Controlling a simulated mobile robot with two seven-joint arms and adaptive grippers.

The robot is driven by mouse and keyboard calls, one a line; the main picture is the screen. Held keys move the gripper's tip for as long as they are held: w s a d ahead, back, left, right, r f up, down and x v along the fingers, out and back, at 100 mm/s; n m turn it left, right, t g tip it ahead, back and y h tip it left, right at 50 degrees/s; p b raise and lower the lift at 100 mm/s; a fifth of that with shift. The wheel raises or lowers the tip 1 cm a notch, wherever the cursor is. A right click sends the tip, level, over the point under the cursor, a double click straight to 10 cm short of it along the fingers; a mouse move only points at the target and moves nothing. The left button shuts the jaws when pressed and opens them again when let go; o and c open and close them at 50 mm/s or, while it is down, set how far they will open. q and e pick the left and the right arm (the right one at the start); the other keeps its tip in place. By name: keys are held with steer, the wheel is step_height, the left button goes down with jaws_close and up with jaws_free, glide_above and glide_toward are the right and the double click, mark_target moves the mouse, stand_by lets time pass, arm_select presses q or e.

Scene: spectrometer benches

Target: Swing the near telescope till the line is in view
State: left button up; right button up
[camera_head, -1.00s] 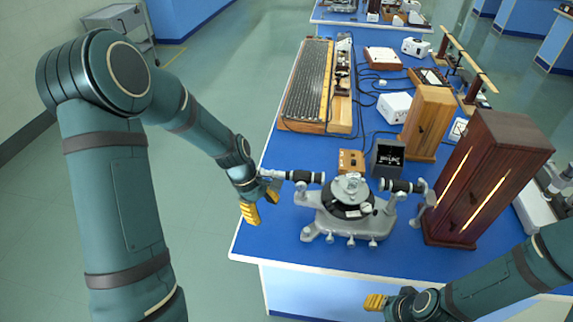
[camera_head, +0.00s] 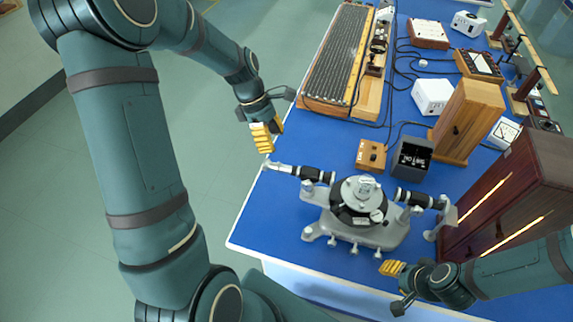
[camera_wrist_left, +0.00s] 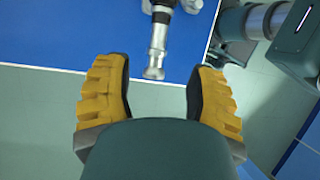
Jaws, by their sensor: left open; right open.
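The spectrometer (camera_head: 357,222) is a grey instrument with a round dark table, standing at the bench's near end. Its telescope (camera_head: 318,175), a black tube with a silver eyepiece end, points left towards the bench edge. In the left wrist view the telescope's silver end (camera_wrist_left: 154,62) shows between the finger tips. My left gripper (camera_head: 266,137) has yellow pads, is open and empty, and hangs by the eyepiece end; contact cannot be told. My right gripper (camera_head: 391,268) is open beside the spectrometer's near right foot. A dark box with a small lit display (camera_head: 411,158) stands behind.
A tall dark wooden cabinet with glowing slits (camera_head: 515,200) stands close right of the spectrometer. A small wooden switch box (camera_head: 370,155), a white box (camera_head: 432,96) and a lighter wooden box (camera_head: 468,120) stand behind. Bare blue bench top (camera_head: 270,215) lies left of the spectrometer.

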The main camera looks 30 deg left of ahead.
mark_target(285, 166)
arm_select(q)
steer(key=x, duration=1)
steer(key=shift+w+b, duration=0.15)
steer(key=shift+b, duration=0.25)
jaws_close()
